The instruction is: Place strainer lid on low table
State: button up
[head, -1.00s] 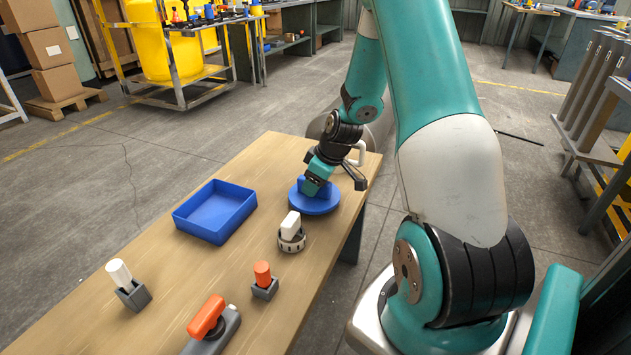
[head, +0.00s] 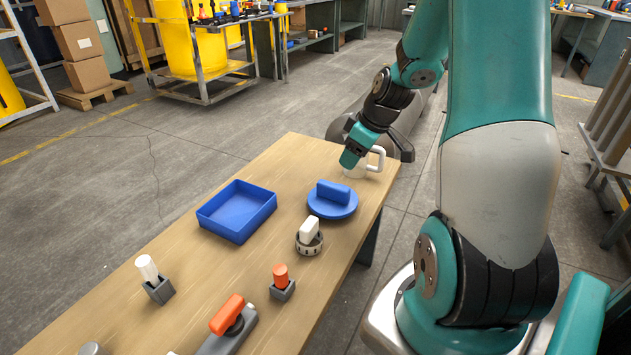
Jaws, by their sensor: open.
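The strainer lid (head: 332,205) is a blue round disc with a blue block handle on top. It lies flat on the low wooden table (head: 290,160), near its far right end, with nothing holding it. My gripper (head: 350,158) is open and empty, above and beyond the lid, apart from it. It is close to a white mug (head: 376,160) at the table's far end and partly hides it. I cannot tell whether the gripper touches the mug.
A blue open tray (head: 237,211) lies left of the lid. A white-topped knob in a ring (head: 309,237) stands just in front of it. An orange peg in a grey block (head: 282,282), a white peg (head: 154,279) and an orange-handled valve (head: 229,318) are nearer.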

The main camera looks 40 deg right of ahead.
jog(key=s+a+r+n+g+y, duration=0.1)
jog(key=a+r, duration=0.3)
jog(key=a, duration=0.6)
jog(key=a+r+n+g+y, duration=0.1)
jog(key=a+r, duration=0.3)
jog(key=a, duration=0.7)
jog(key=s+a+r+g, duration=0.1)
jog(key=s+a+r, duration=0.1)
jog(key=s+a, duration=0.5)
jog(key=s+a+r+n+g, duration=0.1)
jog(key=s+a+r, duration=0.2)
jog(key=s+a, duration=0.4)
jog(key=shift+s+a+y, duration=0.2)
jog(key=shift+s+y, duration=0.2)
jog(key=shift+s, duration=0.55)
